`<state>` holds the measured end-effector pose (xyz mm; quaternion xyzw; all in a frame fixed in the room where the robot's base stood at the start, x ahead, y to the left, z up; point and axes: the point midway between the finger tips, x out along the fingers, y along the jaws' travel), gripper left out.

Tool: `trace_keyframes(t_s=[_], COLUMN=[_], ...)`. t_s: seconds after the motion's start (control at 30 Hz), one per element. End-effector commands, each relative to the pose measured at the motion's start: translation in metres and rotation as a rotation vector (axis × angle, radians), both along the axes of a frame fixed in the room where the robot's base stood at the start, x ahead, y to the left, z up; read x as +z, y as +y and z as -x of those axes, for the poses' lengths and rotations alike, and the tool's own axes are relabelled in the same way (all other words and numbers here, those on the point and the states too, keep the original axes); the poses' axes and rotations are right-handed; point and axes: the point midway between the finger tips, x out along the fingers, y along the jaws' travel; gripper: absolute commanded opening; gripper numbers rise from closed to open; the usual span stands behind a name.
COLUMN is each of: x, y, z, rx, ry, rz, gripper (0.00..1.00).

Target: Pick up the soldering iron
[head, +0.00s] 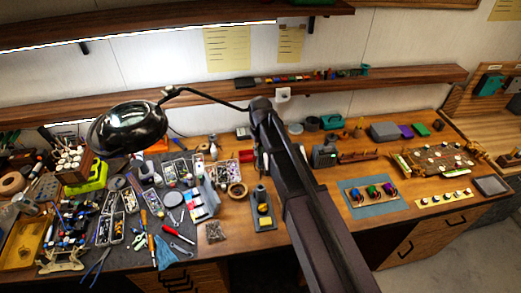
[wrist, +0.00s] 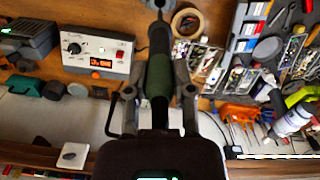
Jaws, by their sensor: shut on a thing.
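The soldering iron (wrist: 158,72) has a dark green handle and a dark front part pointing to the top of the wrist view. My gripper (wrist: 158,90) is shut on its handle, one finger on each side. Beyond the iron's front end, a grey rounded part shows at the top edge; I cannot tell whether the iron touches it. In the head view my arm crosses the bench and hides the iron and most of the gripper.
A soldering station (wrist: 98,52) with a red display stands beside the iron. A stand with a yellow sponge (head: 264,222) sits left of my arm. A black lamp (head: 130,127) hangs over the crowded left bench. A blue mat (head: 358,208) with motors lies right.

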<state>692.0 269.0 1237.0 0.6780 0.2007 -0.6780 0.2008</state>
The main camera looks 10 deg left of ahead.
Motion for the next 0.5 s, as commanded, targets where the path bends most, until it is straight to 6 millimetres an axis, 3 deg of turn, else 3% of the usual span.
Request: trace_keyframes(t_s=[0.03,0.2,0.5], x=[0.011,0.026,0.039], y=[0.0,0.0,0.0], z=[0.0,0.0,0.0], rx=[0.0,0.0,0.0], ry=[0.0,0.0,0.0], rz=[0.0,0.0,0.0], gripper=[0.0,0.0,0.0])
